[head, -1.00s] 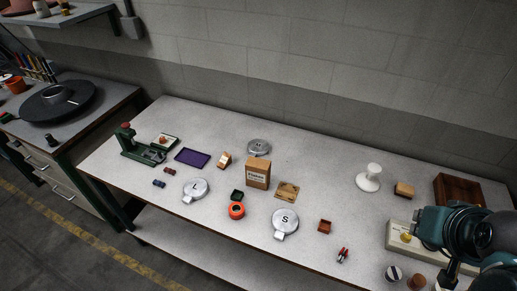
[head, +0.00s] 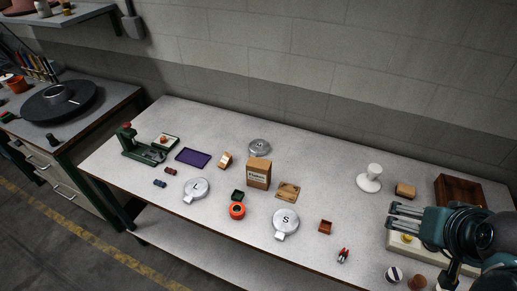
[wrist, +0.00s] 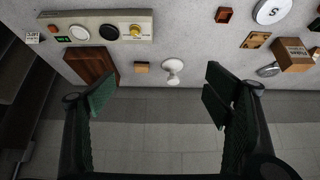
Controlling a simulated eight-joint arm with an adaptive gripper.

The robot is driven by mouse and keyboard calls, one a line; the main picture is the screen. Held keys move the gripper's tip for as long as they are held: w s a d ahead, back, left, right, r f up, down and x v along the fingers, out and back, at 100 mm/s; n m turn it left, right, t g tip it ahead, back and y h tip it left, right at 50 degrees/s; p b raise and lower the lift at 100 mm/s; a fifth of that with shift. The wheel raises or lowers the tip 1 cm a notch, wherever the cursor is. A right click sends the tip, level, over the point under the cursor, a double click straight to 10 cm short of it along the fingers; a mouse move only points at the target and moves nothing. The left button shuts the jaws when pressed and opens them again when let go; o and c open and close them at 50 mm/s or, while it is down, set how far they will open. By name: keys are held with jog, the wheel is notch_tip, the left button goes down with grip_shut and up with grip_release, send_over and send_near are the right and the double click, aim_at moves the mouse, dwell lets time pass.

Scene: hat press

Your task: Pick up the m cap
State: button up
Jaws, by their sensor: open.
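The grey round cap (head: 259,147) behind the cardboard box is most likely the m cap; its letter is too small to read. It lies at the back middle of the bench, partly hidden by the box, and shows at the right of the wrist view (wrist: 268,70). My gripper (head: 394,224) is at the right end of the bench, far from the caps, fingers pointing left. In the wrist view its fingers (wrist: 158,95) are spread and empty.
The cardboard box (head: 258,173) stands just in front of the grey cap. A white stand (head: 370,178) stands between my gripper and the wall. A control panel (wrist: 104,25) and a brown wooden tray (wrist: 91,65) lie at the right end. The wall (head: 330,70) runs behind the bench.

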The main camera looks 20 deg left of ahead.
jog(key=w+a+r+g+y, duration=0.1)
jog(key=w+a+r, duration=0.2)
jog(key=w+a, duration=0.3)
jog(key=w+a+r+g, duration=0.1)
jog(key=w+a+r, duration=0.25)
jog(key=w, duration=0.45)
jog(key=w+a+f+m+g+p, duration=0.1)
jog(key=w+a+f+g, duration=0.15)
jog(key=w+a, duration=1.2)
jog(key=w+a+f, duration=0.3)
jog(key=a+f, duration=0.4)
jog(key=a, duration=0.4)
jog(key=w+a+f+g+p, duration=0.1)
jog(key=w+a+f, duration=0.2)
jog(key=a+f, duration=0.5)
jog(key=w+a+f+m+g, duration=0.1)
jog(key=w+a+f, duration=0.2)
jog(key=a+f, duration=0.5)
jog(key=shift+w+a+g+h+p, duration=0.15)
jog(key=shift+w+a+h, duration=0.05)
jog(key=shift+a, duration=1.2)
jog(key=shift+w+a+g+h+p, duration=0.1)
jog(key=shift+w+a+h+p, duration=0.1)
jog(key=shift+a, duration=1.2)
jog(key=shift+s+a+f, duration=0.1)
jog(key=shift+a+f, duration=0.4)
jog(key=shift+f, duration=0.05)
